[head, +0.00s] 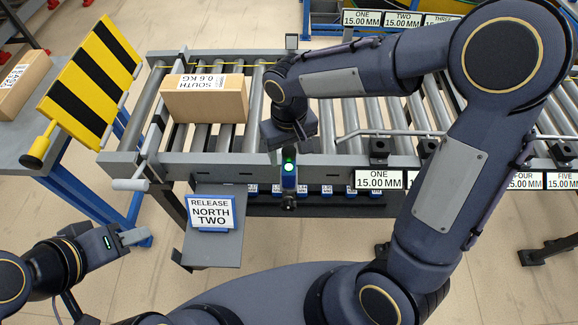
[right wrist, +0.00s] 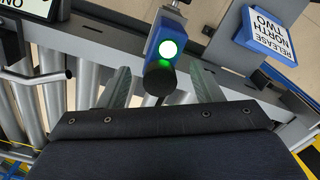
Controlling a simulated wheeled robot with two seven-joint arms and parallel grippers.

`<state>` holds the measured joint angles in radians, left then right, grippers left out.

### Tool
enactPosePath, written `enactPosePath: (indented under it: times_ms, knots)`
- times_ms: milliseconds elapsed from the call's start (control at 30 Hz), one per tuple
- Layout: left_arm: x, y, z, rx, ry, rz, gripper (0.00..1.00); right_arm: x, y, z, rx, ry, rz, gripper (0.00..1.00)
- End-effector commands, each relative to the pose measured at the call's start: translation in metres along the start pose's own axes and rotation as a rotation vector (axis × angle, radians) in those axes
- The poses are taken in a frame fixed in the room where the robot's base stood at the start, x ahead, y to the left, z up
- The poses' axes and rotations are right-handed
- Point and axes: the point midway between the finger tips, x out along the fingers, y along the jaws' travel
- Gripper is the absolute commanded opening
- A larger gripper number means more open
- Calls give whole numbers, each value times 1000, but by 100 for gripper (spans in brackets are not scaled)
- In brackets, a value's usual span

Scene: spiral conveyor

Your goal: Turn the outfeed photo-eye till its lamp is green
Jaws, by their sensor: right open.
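The outfeed photo-eye (head: 289,183) is a small blue and grey unit on the conveyor's front rail, with its round lamp (head: 288,167) lit green. In the right wrist view the lamp (right wrist: 168,49) also glows green, above the photo-eye's black round end (right wrist: 158,82). My right gripper (right wrist: 162,85) is open, with one finger on each side of that black end and visible gaps between. In the head view my right wrist is just behind the photo-eye, and its fingertips are hidden. My left gripper (head: 132,237) is at the lower left, away from the photo-eye; its jaw opening is unclear.
A cardboard box (head: 205,98) marked SOUTH lies on the rollers. A RELEASE NORTH TWO sign (head: 210,213) stands on a grey shelf left of the photo-eye. A yellow-black striped board (head: 92,88) is at the left. Label plates (head: 378,180) line the front rail at right.

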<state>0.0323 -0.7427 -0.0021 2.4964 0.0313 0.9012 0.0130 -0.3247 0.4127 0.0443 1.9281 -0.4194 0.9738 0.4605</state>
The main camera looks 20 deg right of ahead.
Motion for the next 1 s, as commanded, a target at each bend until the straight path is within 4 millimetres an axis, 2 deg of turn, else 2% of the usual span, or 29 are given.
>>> enactPosePath:
  times_ms: [267, 833, 1000]
  knots:
    - [-4, 2, -2, 0, 0, 0, 36, -6, 0, 0, 0, 0, 0, 59]
    - [-42, 19, -21, 0, 0, 0, 36, -64, 0, 0, 1, 0, 0, 59]
    - [-46, 21, -23, 0, 0, 0, 36, -71, 0, 0, 1, -1, 0, 59]
